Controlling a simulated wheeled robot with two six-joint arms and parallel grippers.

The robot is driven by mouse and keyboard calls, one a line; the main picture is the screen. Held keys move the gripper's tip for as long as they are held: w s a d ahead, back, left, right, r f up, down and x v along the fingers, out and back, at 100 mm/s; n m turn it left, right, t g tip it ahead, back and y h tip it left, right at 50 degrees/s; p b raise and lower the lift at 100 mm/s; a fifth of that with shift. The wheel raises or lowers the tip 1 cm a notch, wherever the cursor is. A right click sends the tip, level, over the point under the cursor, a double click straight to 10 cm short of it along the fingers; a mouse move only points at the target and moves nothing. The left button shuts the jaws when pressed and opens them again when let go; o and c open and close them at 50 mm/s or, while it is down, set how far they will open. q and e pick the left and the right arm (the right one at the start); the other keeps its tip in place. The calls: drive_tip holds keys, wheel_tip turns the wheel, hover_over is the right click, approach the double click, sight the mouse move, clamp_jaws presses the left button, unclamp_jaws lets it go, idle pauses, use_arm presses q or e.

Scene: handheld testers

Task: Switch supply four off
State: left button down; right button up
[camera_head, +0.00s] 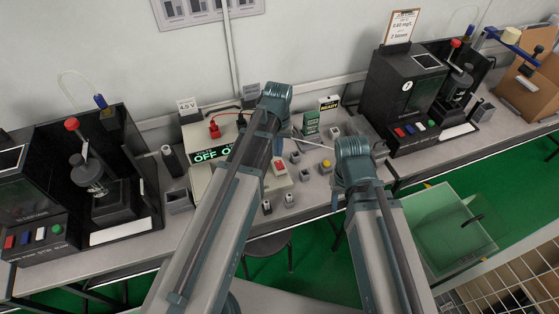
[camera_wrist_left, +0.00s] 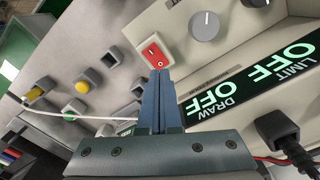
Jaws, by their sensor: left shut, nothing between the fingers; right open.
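The power supply is a pale box with a lit green display (camera_head: 212,153) that reads OFF; the left wrist view shows the display (camera_wrist_left: 250,80) with OFF beside both LIMIT and DRAW. A red rocker switch (camera_head: 279,165) in a white frame sits on its front, close in the left wrist view (camera_wrist_left: 156,52). My left gripper (camera_wrist_left: 160,73) is shut and empty, its fingertips at the rocker's end marked O. I cannot tell whether they touch it.
A grey knob (camera_wrist_left: 205,26) is beside the switch. A yellow button (camera_head: 326,164) and small grey blocks lie right of the supply. Black testers (camera_head: 405,90) stand along the bench. A white cable crosses the bench.

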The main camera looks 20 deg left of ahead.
sight(278, 163)
use_arm(q)
wheel_tip(278, 163, up, 4)
drive_tip(key=p, duration=0.3)
drive_tip(key=shift+f, duration=0.15)
drive_tip(key=s+d+m+y, duration=0.1)
drive_tip(key=s+d+m, duration=0.3)
drive_tip(key=s+d, duration=0.6)
drive_tip(key=s, duration=0.4)
drive_tip(key=shift+s+d+m, duration=0.2)
drive_tip(key=shift+d+m, duration=0.05)
drive_tip(key=shift+m, duration=0.05)
